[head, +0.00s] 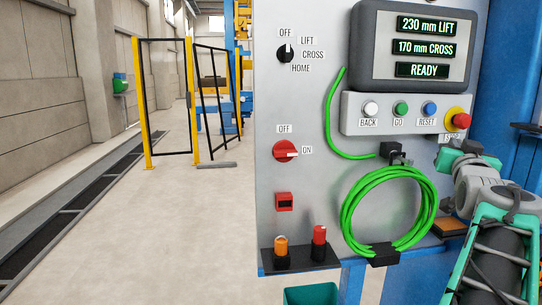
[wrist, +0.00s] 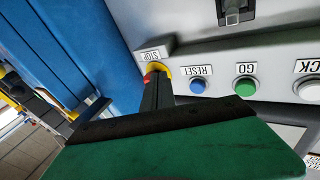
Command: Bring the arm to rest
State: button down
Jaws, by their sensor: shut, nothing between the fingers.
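My gripper (wrist: 157,92) is shut and empty in the wrist view, its dark fingers in front of the panel by the red and yellow stop button (wrist: 150,74). In the head view my gripper (head: 450,156) shows as a teal and dark shape at the right, just below the stop button (head: 459,120). From the frames I cannot tell whether the fingertips touch anything. My arm runs down from it to the lower right corner.
The grey control panel (head: 305,110) stands close ahead. Its display (head: 423,45) reads 230 mm LIFT, 170 mm CROSS, READY. A green cable coil (head: 350,215) hangs left of my arm.

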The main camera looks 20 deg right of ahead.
notch_tip(320, 180, down, 16)
jog(key=s+r+g+y, duration=0.1)
jog(key=s+g+y, duration=0.2)
jog(key=g, duration=0.1)
jog(key=s+a+f+g+y, duration=0.3)
jog(key=a+f, duration=0.2)
jog(key=f, duration=0.4)
jog(key=s+a+f+g+y, duration=0.2)
jog(key=s+a+f, duration=0.2)
jog(key=f, duration=0.6)
jog(key=a+f+n+g+y+p, duration=0.1)
jog(key=a+f+y, duration=0.15)
jog(key=a, duration=0.75)
jog(key=a+f+n+g+y+p, duration=0.2)
jog(key=a+f, duration=0.2)
jog(key=a, duration=0.7)
jog(key=w+a+r+n, duration=0.1)
jog(key=a+n, duration=0.1)
jog(key=a, duration=0.4)
jog(key=w+a+r+n+t+p, duration=0.1)
jog(key=a+n, duration=0.2)
jog(key=a, duration=0.3)
jog(key=w+a+r+n+y+p, duration=0.1)
jog(key=w+a+r+n, duration=0.1)
jog(key=a, duration=0.5)
jog(key=shift+n+t, duration=0.3)
jog(key=c, duration=2.2)
grip_release()
